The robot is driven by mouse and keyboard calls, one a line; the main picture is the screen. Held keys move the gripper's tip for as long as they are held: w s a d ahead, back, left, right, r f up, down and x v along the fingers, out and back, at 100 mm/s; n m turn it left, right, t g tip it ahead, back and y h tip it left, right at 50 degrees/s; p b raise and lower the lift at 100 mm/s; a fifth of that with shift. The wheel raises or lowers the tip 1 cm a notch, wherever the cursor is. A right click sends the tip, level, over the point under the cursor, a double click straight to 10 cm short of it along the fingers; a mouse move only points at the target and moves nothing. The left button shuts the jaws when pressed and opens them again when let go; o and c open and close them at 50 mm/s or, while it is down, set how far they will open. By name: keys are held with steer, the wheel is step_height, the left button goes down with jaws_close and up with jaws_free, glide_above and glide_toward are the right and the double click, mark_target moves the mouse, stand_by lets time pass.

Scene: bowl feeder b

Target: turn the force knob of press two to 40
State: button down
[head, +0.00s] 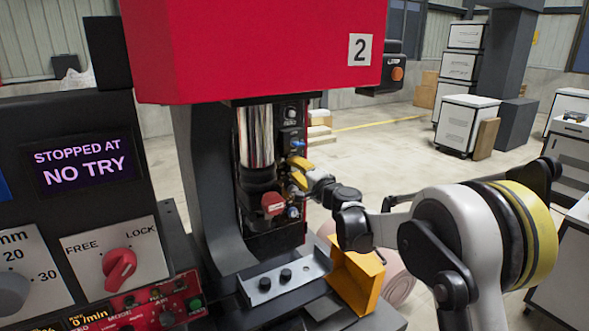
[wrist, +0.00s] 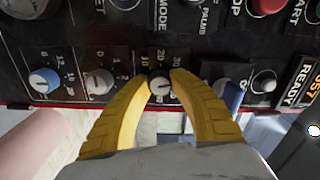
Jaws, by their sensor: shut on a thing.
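Press two (head: 262,50) is the red machine with a "2" plate in the head view. My gripper (head: 291,171) reaches its dark front panel from the right, its yellow fingers at the small controls there. In the wrist view my gripper (wrist: 160,79) is shut on a small round knob (wrist: 160,86) with a pale cap, one fingertip on each side. Numbers 10, 20 and 30 show around this knob. Its name label is hidden or unreadable, and its exact setting cannot be told.
In the wrist view, a blue-marked knob (wrist: 43,80) and a grey knob (wrist: 98,82) lie left; a blue control (wrist: 230,95) and a READY display (wrist: 299,82) lie right. In the head view, a yellow bin (head: 368,275) stands below my arm, and a "NO TRY" screen (head: 82,166) at left.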

steer(key=shift+m, duration=1.2)
steer(key=c, duration=1.1)
jaws_free()
steer(key=shift+o, duration=0.2)
steer(key=v, duration=1.2)
